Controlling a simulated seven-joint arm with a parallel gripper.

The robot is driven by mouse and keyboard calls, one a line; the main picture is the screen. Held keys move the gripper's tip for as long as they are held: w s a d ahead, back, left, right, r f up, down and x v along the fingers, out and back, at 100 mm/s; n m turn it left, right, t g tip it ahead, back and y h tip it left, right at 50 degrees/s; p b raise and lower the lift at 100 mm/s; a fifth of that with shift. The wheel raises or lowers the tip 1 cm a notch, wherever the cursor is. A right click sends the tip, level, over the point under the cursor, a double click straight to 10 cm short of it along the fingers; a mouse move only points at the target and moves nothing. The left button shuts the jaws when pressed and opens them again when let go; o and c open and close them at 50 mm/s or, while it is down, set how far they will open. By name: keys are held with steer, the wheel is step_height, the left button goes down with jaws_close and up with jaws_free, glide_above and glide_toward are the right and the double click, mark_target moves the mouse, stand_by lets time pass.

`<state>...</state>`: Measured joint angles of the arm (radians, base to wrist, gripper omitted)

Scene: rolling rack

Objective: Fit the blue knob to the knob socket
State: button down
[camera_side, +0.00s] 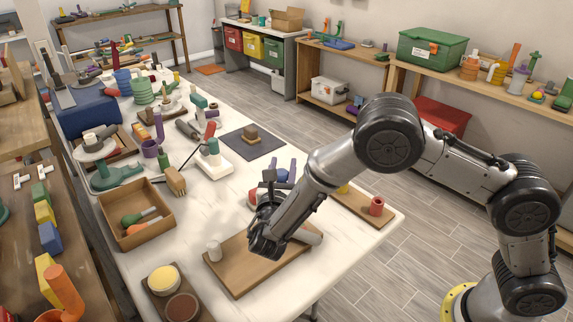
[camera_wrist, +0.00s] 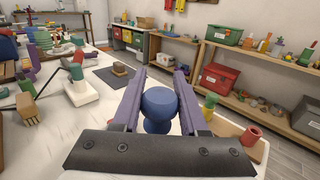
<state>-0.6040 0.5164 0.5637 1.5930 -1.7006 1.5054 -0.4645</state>
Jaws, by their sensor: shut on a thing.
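The blue knob (camera_wrist: 159,103) has a round head and a narrower neck above a wider lower part. My gripper (camera_wrist: 160,76) is shut on it, with one purple finger on each side in the wrist view. In the side view my gripper (camera_side: 285,168) is above the white table, and its purple fingers point away from the camera. The knob is mostly hidden by my gripper there. I cannot tell which thing is the knob socket in either view.
A wooden board (camera_side: 238,283) with a white peg (camera_side: 213,250) lies below my arm. A red cylinder (camera_side: 376,205) stands on a board at the right edge. A dark mat (camera_side: 264,145) bears a brown block (camera_side: 250,133). Tools crowd the left, including a white-based stand (camera_side: 211,163).

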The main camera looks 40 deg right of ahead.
steer(key=shift+f, duration=2.75)
steer(key=shift+f, duration=0.45)
steer(key=shift+f, duration=0.35)
steer(key=shift+f, duration=0.35)
steer(key=shift+f, duration=0.35)
steer(key=shift+f, duration=0.35)
steer(key=shift+f, duration=0.35)
steer(key=shift+f, duration=0.3)
